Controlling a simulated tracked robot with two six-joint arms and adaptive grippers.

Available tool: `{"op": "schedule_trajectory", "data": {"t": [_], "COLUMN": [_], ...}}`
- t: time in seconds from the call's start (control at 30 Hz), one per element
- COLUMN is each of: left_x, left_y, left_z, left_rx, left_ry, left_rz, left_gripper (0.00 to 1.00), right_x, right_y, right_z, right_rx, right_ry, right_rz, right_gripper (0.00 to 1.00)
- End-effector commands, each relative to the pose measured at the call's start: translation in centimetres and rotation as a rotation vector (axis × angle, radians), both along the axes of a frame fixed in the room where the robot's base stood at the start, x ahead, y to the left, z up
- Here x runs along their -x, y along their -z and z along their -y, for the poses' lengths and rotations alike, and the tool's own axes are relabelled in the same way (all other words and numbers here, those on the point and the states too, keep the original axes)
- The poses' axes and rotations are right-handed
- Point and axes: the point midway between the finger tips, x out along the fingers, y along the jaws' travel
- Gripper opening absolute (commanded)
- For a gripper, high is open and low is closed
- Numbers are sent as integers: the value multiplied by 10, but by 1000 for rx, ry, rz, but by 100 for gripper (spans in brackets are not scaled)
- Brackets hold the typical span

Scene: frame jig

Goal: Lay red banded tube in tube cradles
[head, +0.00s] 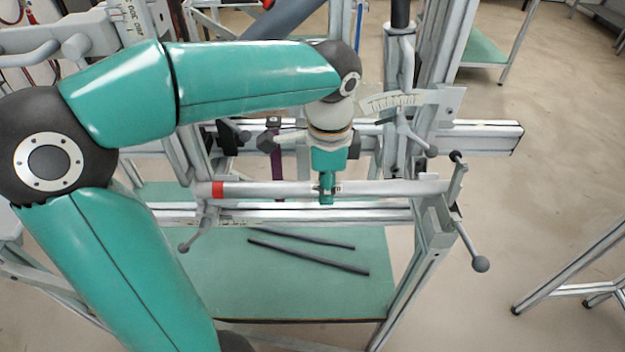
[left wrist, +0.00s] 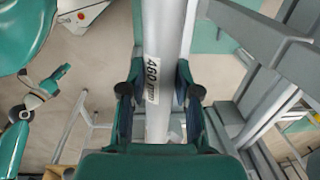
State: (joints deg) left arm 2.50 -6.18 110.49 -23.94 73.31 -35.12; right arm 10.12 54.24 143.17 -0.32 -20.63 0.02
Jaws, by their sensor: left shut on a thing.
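The red banded tube (head: 270,188), grey with a red band (head: 218,189) near its left end, lies level across the front of the frame jig. My left gripper (head: 327,195) comes down from above and is shut on the tube near its middle. In the left wrist view the tube (left wrist: 166,40) runs between the two fingers (left wrist: 158,98), with a "460 mm" label showing. The tube's ends are at the left and right jig uprights, near the right clamp post (head: 455,180). I cannot tell whether it touches the cradles. A teal gripper, apparently my right one (left wrist: 42,95), shows small in the left wrist view.
Two dark rods (head: 310,255) lie on the green shelf (head: 240,290) below. A lever with a ball knob (head: 480,263) sticks out at the right, and another lever (head: 185,247) at the left. A jig rail (head: 480,138) runs behind the tube. Open floor lies to the right.

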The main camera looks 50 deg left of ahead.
Motion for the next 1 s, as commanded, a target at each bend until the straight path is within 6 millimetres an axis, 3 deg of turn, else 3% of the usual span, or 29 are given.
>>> {"op": "schedule_trajectory", "data": {"t": [0.27, 0.73, 1.0], "left_x": [-18, -41, -40], "left_y": [-1, -2, 16], "left_z": [15, -17, -16], "left_rx": [0, -1, -1], "left_ry": [3, -2, 1], "left_rz": [0, 1, 2], "left_gripper": [0, 0, 0], "right_x": [0, 0, 0], "right_y": [-5, -19, -4], "right_z": [0, 0, 0], "right_rx": [0, 0, 0], "right_ry": [0, 0, 0], "right_rz": [0, 0, 0], "right_gripper": [40, 40, 40]}}
